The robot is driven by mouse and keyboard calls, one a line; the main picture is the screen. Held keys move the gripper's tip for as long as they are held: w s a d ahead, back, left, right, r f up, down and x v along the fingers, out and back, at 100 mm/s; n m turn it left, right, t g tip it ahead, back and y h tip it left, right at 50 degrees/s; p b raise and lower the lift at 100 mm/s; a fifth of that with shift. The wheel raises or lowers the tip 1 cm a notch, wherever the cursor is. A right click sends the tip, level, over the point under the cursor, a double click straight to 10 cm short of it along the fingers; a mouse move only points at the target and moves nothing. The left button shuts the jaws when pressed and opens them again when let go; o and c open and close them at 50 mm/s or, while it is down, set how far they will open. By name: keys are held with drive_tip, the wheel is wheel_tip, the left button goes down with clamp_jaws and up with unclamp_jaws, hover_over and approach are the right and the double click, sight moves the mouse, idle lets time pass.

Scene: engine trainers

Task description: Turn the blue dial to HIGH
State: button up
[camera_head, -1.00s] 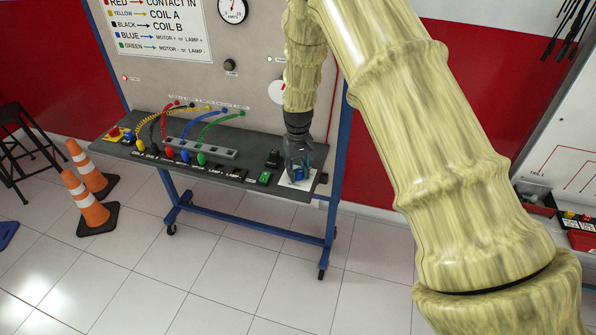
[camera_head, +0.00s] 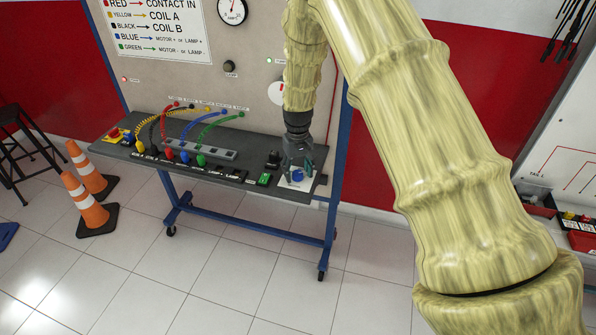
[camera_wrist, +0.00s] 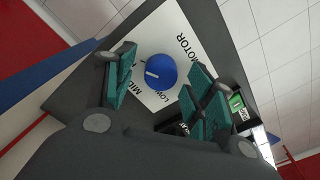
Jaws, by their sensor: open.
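The blue dial (camera_head: 298,175) sits on a white plate (camera_head: 284,184) at the right end of the dark bench panel. In the wrist view the dial (camera_wrist: 161,72) is a round blue knob with a white mark on its left part. The white plate (camera_wrist: 152,30) carries the words MOTOR, LOW and MID; the rest of its lettering is hidden. My gripper (camera_wrist: 160,88) is open, its teal-padded fingers on either side of the dial with gaps visible. In the head view my gripper (camera_head: 297,160) is just above the dial, pointing down.
Coloured cables (camera_head: 190,120) arch over the bench farther left. The upright panel (camera_head: 250,90) rises behind. Orange cones (camera_head: 88,205) stand on the floor at left.

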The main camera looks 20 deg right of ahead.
sight(298, 173)
wheel_tip(298, 173, up, 12)
drive_tip(key=shift+f, duration=0.2)
idle(0.6)
